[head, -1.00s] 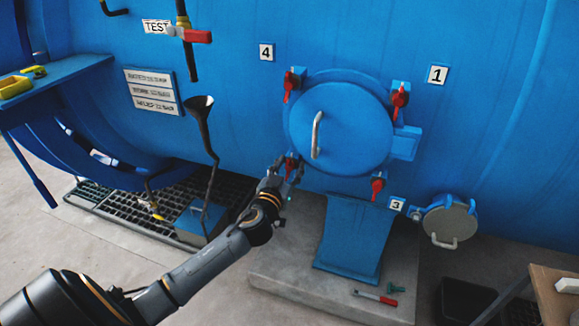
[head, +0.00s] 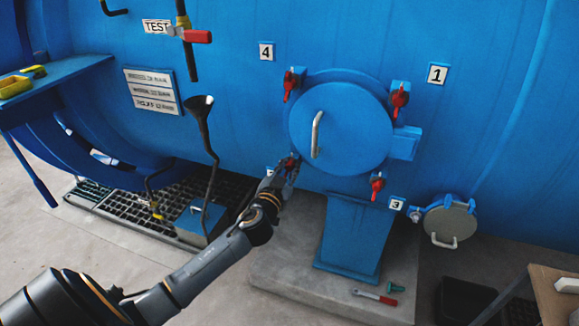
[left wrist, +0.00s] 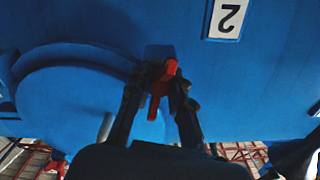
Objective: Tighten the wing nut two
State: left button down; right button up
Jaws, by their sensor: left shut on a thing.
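The round blue door (head: 345,128) with a pale vertical handle is closed against the blue vessel wall. A red wing nut two (head: 291,163) sits at the door's lower left, mostly covered by my gripper. In the left wrist view the red wing nut (left wrist: 160,90) lies between the fingers, beside the label "2" (left wrist: 229,18). My left gripper (head: 285,168) is shut on this wing nut; it also fills the middle of the left wrist view (left wrist: 163,82). Other red wing nuts are at the upper left (head: 291,84), upper right (head: 400,98) and lower right (head: 377,184). My right gripper is not in view.
A blue pedestal (head: 350,238) stands below the door on a concrete plinth (head: 283,262). A red-handled tool (head: 375,297) lies on the plinth. A small round hatch (head: 450,223) is at the right. A black funnel pipe (head: 207,140) stands left of the door.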

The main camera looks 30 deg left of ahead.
pick_arm(q)
jog(key=m, duration=0.4)
jog(key=shift+m+p, duration=0.3)
jog(key=m, duration=0.3)
jog(key=shift+m+p, duration=0.3)
jog(key=shift+m, duration=0.1)
jog(key=m+p, duration=0.1)
jog(key=m, duration=0.3)
jog(key=m+p, duration=0.1)
jog(key=m, duration=0.4)
jog(key=m+p, duration=0.1)
jog(key=m, duration=0.3)
jog(key=shift+m, duration=0.3)
jog(key=m+p, duration=0.1)
jog(key=m, duration=0.2)
jog(key=shift+m, duration=0.3)
jog(key=m+p, duration=0.2)
jog(key=m, duration=0.2)
jog(key=shift+m+p, duration=0.6)
jog(key=shift+m, duration=0.8)
jog(key=shift+f+m, duration=0.1)
jog(key=shift+m, duration=0.2)
